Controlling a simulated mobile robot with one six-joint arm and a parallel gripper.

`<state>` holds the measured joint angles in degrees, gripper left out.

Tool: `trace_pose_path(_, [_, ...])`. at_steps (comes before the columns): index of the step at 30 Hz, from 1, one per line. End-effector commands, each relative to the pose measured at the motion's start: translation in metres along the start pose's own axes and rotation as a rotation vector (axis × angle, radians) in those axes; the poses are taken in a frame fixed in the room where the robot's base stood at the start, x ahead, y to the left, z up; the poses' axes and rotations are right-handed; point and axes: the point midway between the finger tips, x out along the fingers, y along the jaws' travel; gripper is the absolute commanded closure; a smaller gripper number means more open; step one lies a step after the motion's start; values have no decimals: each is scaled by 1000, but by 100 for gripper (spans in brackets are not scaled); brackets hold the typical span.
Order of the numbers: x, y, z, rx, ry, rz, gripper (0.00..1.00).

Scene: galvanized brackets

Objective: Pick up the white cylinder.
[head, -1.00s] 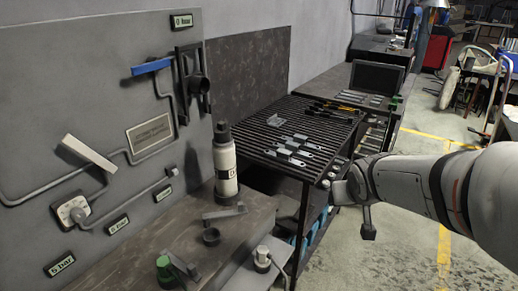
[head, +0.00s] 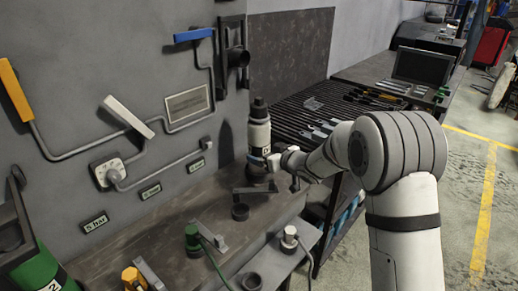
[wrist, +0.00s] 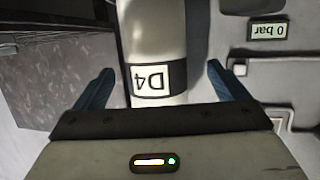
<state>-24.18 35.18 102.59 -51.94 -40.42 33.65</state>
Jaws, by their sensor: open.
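The white cylinder (head: 258,135), with a black cap and a dark band bearing a label, stands upright on the dark bench beside the grey panel. In the wrist view the white cylinder (wrist: 150,35) shows its "D4" label upside down. My gripper (head: 264,158) is at the cylinder's lower part. In the wrist view the blue fingers of my gripper (wrist: 162,82) are open, one to each side of the cylinder, with gaps between. The cylinder's base is partly hidden by my gripper in the head view.
The wall panel (head: 90,70) with pipes and valve handles rises behind. A slatted rack (head: 297,112) with metal parts is behind to the right.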

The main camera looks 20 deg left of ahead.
Motion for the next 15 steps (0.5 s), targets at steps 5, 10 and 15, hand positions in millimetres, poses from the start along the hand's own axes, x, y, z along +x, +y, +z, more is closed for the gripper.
trace_pose_path(5, [25, 4, -6, 0, -1, 1, 6])
trace_pose_path(10, [46, 5, -7, 1, -1, 2, 6])
trace_pose_path(15, [50, 6, -7, 2, -1, 4, 6])
